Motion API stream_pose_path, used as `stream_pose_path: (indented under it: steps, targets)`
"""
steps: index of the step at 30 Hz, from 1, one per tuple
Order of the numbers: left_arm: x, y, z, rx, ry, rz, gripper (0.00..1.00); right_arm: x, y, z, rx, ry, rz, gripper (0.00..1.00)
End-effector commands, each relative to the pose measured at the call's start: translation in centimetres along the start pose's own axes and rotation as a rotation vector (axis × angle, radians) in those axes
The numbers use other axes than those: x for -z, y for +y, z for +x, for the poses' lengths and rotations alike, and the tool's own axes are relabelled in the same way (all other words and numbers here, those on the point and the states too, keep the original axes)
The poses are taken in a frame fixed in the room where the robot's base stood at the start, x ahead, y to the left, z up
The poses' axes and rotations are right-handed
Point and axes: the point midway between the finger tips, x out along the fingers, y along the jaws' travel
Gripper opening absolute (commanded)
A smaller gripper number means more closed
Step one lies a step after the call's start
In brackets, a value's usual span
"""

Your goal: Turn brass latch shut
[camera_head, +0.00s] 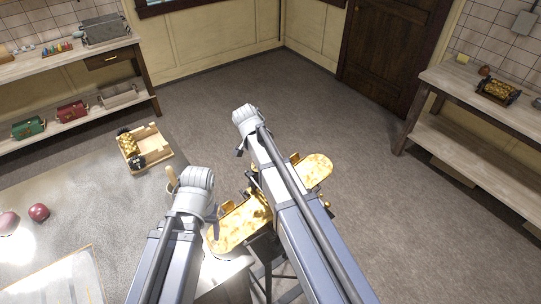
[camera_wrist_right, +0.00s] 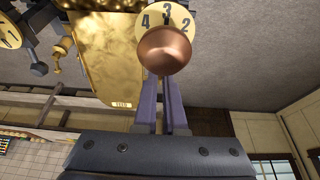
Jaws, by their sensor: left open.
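The brass machine shows in the head view as two shiny gold trays, the near tray (camera_head: 238,224) and the far tray (camera_head: 316,170); my right arm hides its middle. I cannot pick out the latch for sure. In the right wrist view, small brass and dark fittings (camera_wrist_right: 60,50) sit beside a gold plate (camera_wrist_right: 108,60). My left gripper (camera_head: 213,226) is open at the near tray's left end; contact is unclear. My right gripper (camera_wrist_right: 170,88) has its fingers close together below a round copper knob (camera_wrist_right: 168,50), which hides the fingertips. A numbered dial (camera_wrist_right: 168,20) is behind the knob.
Shelves (camera_head: 75,60) stand at the back left, a bench (camera_head: 490,115) at right. The floor (camera_head: 350,120) between is clear.

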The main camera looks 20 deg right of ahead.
Motion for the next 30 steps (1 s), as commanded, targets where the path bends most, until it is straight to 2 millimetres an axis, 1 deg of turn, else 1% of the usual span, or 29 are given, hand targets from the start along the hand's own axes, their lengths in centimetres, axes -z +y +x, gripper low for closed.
stream_pose_path:
  steps: [1,2,3,11,16,20,30]
  targets:
    - [0.0,0.0,0.0,0.0,0.0,0.0,0.63,0.0,0.0,0.0,0.0,0.0,0.0,0.14]
    - [0.0,0.0,0.0,0.0,0.0,0.0,0.63,0.0,0.0,0.0,0.0,0.0,0.0,0.17]
    - [0.0,0.0,0.0,0.0,0.0,0.0,0.63,0.0,0.0,0.0,0.0,0.0,0.0,0.19]
    - [0.0,0.0,-0.1,0.0,0.0,0.0,0.63,0.1,0.0,-0.1,0.001,0.002,-0.001,0.19]
    - [-0.1,-0.1,-0.9,0.0,0.0,0.001,0.63,0.1,0.0,-0.9,0.001,0.002,-0.002,0.19]
    - [-0.1,-0.2,-2.1,0.0,-0.001,0.002,0.63,0.2,0.0,-2.2,0.001,0.002,-0.003,0.19]
    - [-0.4,-0.6,-6.4,0.0,-0.003,0.002,0.63,0.2,0.0,-6.9,0.001,0.001,-0.002,0.19]
